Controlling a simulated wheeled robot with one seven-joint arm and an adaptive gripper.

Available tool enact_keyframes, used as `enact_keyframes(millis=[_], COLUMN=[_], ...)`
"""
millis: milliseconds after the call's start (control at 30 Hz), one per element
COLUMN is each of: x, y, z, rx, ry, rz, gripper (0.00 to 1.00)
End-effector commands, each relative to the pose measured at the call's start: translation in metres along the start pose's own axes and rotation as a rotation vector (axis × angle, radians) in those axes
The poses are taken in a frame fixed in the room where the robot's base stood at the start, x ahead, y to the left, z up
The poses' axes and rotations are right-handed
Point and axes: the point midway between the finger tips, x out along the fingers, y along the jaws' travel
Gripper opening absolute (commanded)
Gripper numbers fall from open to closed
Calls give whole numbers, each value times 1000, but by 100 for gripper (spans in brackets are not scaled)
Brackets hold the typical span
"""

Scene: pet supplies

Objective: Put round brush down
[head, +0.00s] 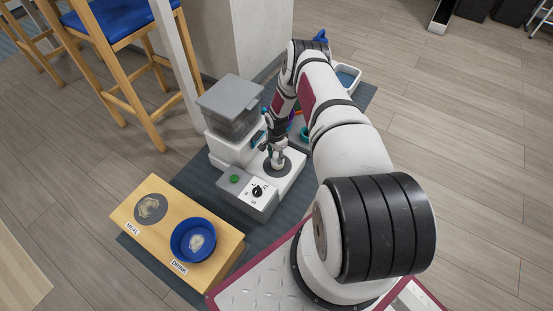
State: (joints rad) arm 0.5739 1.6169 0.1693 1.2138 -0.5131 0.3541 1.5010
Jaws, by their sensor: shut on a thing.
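My gripper (275,145) points down over the white base of the feeder machine and is shut on a small pale thing (278,159), which I take to be the round brush. The brush is small and partly hidden by my fingers. It is upright over a dark round disc (269,169) on the machine's base. I cannot tell whether it touches the disc.
The machine has a grey hopper (231,101), a green button (234,179) and a dial (257,191). A wooden bench (211,251) holds a blue bowl (180,243). A blue-and-white tray (347,78) is behind my arm. A stool (117,32) stands left.

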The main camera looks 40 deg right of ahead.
Motion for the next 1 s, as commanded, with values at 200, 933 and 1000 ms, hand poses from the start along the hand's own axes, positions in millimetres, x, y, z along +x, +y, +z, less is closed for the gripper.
enact_keyframes(millis=[200,933,1000], x=[8,8,2], y=[-1,-1,-1], z=[0,0,0], rx=[1,1,0], ry=[0,0,0], rz=[-2,-1,-2], gripper=[6,53,53])
